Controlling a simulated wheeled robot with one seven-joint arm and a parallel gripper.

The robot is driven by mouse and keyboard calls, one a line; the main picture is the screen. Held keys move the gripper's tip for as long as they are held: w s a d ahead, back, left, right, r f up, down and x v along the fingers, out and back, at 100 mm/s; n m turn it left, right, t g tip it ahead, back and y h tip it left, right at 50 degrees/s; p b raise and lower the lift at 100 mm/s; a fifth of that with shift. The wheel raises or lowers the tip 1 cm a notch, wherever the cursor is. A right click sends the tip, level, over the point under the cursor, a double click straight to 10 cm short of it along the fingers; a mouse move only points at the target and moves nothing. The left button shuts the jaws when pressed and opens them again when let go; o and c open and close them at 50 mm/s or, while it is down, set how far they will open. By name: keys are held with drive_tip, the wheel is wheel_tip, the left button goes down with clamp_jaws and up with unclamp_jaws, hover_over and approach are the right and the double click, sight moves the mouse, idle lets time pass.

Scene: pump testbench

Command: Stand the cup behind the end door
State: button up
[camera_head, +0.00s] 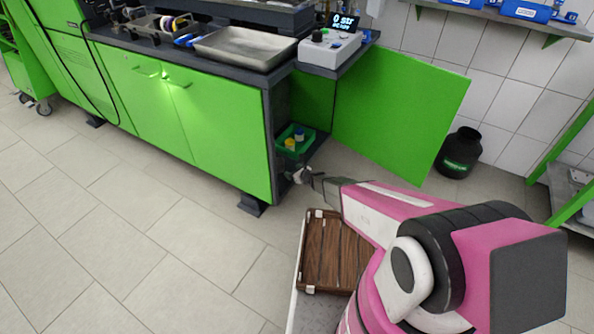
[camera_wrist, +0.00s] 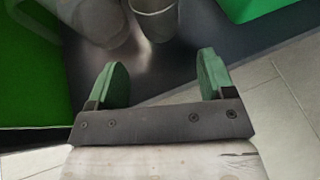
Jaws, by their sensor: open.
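The end door (camera_head: 398,105) is a green panel standing open at the right end of the bench, with the end compartment (camera_head: 318,148) exposed. In the wrist view a grey metallic cup (camera_wrist: 155,18) stands on the dark shelf (camera_wrist: 165,65), cut off by the top edge. My gripper (camera_wrist: 162,77) has two green fingertips spread apart with nothing between them; the cup is just beyond them. In the head view my gripper (camera_head: 302,176) is at the compartment opening; the cup is too small to make out there.
A second pale rounded vessel (camera_wrist: 95,18) stands left of the cup. A green bin (camera_head: 295,138) with yellow and blue items is in the compartment and also shows in the wrist view (camera_wrist: 250,8). A green panel (camera_wrist: 28,80) borders the left. A wooden crate (camera_head: 335,255) is below my arm.

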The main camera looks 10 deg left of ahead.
drive_tip(key=s+d+r+n+g, duration=0.25)
drive_tip(key=d+r+n, duration=0.25)
drive_tip(key=r+n, duration=0.3)
drive_tip(key=s+d+r+n+g, duration=0.2)
drive_tip(key=s+d+r+n, duration=0.25)
drive_tip(key=r, duration=0.55)
drive_tip(key=s+d+r+n+g+h, duration=0.2)
drive_tip(key=s+d+r+n+h, duration=0.3)
drive_tip(key=d, duration=0.8)
drive_tip(key=s+d+r+n+g+h, duration=0.2)
drive_tip(key=s+d+r+n+h, duration=0.3)
drive_tip(key=d, duration=0.8)
drive_tip(key=s+r+n, duration=0.3)
drive_tip(key=s+r, duration=0.2)
drive_tip(key=r, duration=0.1)
drive_tip(key=shift+s+r, duration=0.15)
drive_tip(key=shift+r, duration=0.05)
